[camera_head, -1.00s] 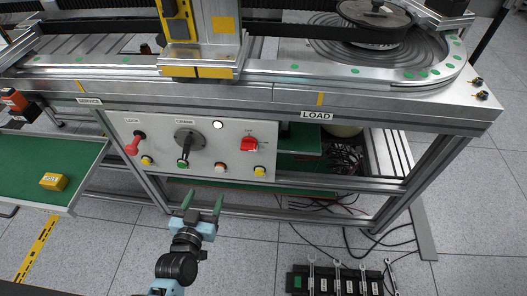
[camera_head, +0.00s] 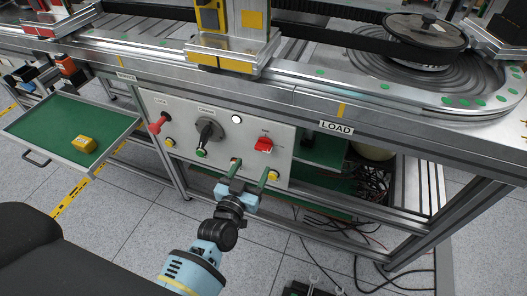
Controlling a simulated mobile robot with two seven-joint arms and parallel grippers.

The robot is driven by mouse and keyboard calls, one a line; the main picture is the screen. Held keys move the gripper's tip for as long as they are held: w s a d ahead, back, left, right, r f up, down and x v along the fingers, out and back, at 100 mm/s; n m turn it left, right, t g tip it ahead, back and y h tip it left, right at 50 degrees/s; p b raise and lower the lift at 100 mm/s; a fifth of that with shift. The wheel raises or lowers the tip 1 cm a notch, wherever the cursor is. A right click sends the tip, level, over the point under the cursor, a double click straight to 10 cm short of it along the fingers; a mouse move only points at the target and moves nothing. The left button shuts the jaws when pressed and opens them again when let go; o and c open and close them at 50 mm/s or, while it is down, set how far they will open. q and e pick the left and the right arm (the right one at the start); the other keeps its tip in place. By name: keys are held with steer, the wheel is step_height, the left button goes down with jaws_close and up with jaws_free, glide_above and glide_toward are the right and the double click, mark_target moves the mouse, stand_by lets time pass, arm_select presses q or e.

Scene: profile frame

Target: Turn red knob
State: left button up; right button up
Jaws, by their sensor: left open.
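The red knob (camera_head: 264,145) is a red rotary switch on a small plate at the right of the grey control panel (camera_head: 222,155). My left gripper (camera_head: 252,170) is in front of the lower right part of the panel, below the red knob. Its two green-tipped fingers are apart, with nothing visible between them. It appears apart from the knob, though whether its fingertips touch the panel I cannot tell. My right gripper is out of view.
The panel also carries a red-handled lever (camera_head: 157,124), a black crank (camera_head: 207,131), a white round light (camera_head: 236,119) and yellow buttons. The steel conveyor edge (camera_head: 300,106) overhangs above. A green tray (camera_head: 60,125) with a yellow block (camera_head: 83,144) stands left.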

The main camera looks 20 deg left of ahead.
mark_target(261, 150)
arm_select(q)
steer(key=w, duration=0.6)
steer(key=shift+w+d+b, duration=0.1)
steer(key=shift+b, duration=0.25)
steer(key=shift+w, duration=0.75)
steer(key=c, duration=1)
